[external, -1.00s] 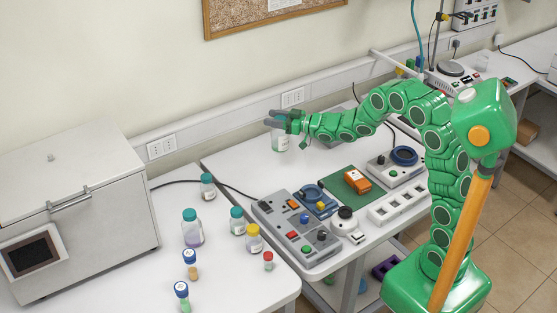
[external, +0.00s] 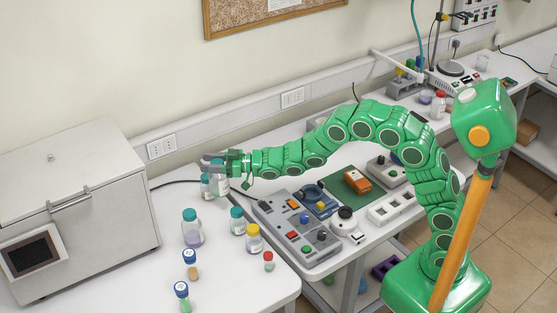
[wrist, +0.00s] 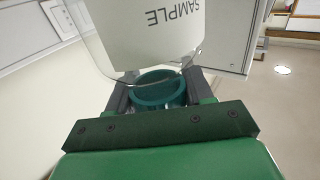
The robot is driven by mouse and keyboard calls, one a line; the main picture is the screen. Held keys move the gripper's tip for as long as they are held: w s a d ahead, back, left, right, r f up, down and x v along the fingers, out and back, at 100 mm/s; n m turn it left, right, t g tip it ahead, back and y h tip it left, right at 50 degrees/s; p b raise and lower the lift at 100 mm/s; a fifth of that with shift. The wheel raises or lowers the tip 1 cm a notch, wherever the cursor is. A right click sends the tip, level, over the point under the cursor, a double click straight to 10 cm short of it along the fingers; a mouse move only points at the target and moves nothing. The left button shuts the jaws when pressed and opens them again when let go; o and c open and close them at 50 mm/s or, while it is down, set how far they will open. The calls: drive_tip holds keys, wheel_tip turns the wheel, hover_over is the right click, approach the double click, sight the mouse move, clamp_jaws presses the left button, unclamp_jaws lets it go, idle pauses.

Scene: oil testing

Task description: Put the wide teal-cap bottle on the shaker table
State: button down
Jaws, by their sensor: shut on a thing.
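My gripper (external: 226,160) is shut on a wide clear bottle with a teal cap (external: 222,186). The bottle hangs below the fingers, near the back right of the left bench. In the wrist view, its teal cap (wrist: 158,88) sits between the two fingers (wrist: 160,95), and its clear body (wrist: 150,45) with a white SAMPLE label extends beyond.
Other teal-cap bottles (external: 192,229) (external: 237,221), a yellow-cap bottle (external: 254,239) and small vials (external: 190,263) stand on the left bench. A grey control box (external: 290,225) and white box (external: 75,190) flank them.

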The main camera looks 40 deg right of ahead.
sight(214, 189)
drive_tip(key=shift+g, duration=0.3)
drive_tip(key=shift+s+a+f, duration=0.25)
drive_tip(key=shift+a+f, duration=0.3)
drive_tip(key=shift+f, duration=0.9)
drive_tip(key=shift+s+a+f, duration=0.3)
drive_tip(key=shift+a+f, duration=0.3)
drive_tip(key=shift+f, duration=0.8)
drive_tip(key=shift+s+a+f, duration=0.25)
drive_tip(key=shift+a+f, duration=0.3)
drive_tip(key=shift+f, duration=0.9)
drive_tip(key=shift+c, duration=2.3)
unclamp_jaws()
drive_tip(key=shift+r, duration=0.1)
